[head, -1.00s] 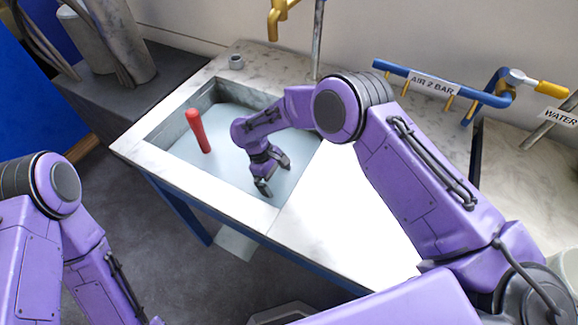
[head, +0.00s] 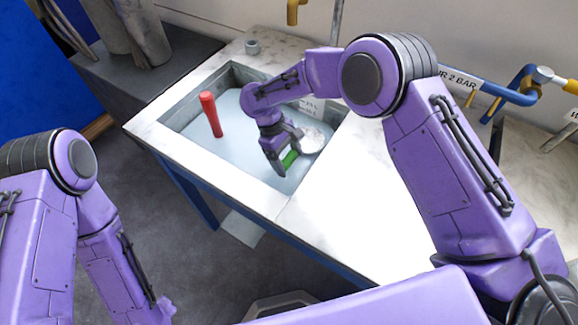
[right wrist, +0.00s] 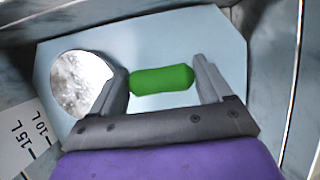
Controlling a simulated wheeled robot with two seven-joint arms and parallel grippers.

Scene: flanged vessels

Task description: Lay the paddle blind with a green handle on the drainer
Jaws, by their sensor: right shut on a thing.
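The paddle blind has a green handle (head: 290,158) and a round grey metal disc (head: 313,141). My right gripper (head: 281,161) is shut on the handle, over the pale liquid in the sink. The right wrist view shows the green handle (right wrist: 162,80) lying across between the fingers, with the mottled disc (right wrist: 80,84) at the left. The bright white flat top (head: 350,185) right of the basin appears to be the drainer; it looks bare, though my right arm hides part of it. My left gripper is not clearly visible.
A red handle (head: 211,115) stands up from the liquid at the basin's left. The sink rim (head: 235,165) surrounds the basin. A volume scale (right wrist: 25,148) marks a wall. A blue pipe (head: 515,92) and a brass tap (head: 293,10) are behind.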

